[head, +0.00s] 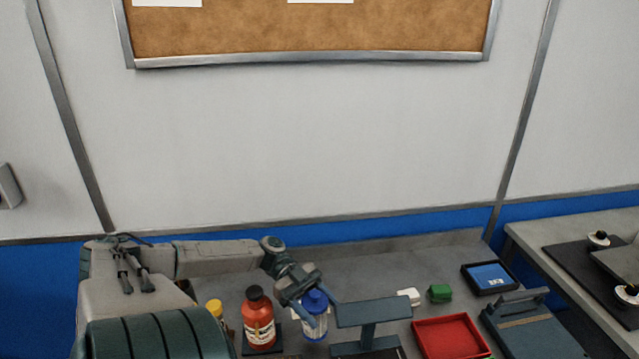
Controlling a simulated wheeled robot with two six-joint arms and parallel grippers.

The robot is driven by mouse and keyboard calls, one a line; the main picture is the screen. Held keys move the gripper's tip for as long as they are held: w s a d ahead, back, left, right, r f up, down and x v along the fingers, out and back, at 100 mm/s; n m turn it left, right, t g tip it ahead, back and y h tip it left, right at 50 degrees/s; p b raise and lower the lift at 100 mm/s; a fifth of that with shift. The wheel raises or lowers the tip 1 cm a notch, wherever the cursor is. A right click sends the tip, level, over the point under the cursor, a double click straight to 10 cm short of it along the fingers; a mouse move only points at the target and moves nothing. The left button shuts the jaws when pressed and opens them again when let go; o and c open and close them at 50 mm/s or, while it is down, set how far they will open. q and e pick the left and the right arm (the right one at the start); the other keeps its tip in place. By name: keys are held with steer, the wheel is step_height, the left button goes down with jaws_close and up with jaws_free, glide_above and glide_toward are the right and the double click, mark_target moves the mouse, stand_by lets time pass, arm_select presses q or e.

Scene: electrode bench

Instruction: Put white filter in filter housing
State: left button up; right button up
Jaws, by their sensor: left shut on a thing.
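My left gripper (325,314) reaches in from the left, with its two fingers on either side of a white bottle with a blue cap (314,298). It appears shut on this bottle, which looks upright; the fingers partly cover it. A small white block-like piece (408,296) lies on the bench right of the gripper, beside a green block (439,292). I cannot tell whether it is the white filter. No part is clearly recognisable as the filter housing. My right gripper is not in view.
A red bottle (258,323) and a yellow-capped bottle (214,308) stand left of the gripper. A dark stand (372,313) is close on its right. Further right are a red tray (448,338), a dark device (532,326) and a black tray with a blue inside (489,277).

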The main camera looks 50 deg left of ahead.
mark_target(323, 325)
arm_select(q)
step_height(323, 325, down, 4)
steer(key=shift+f+b, duration=0.1)
steer(key=shift+b, duration=0.35)
steer(key=o, duration=1.2)
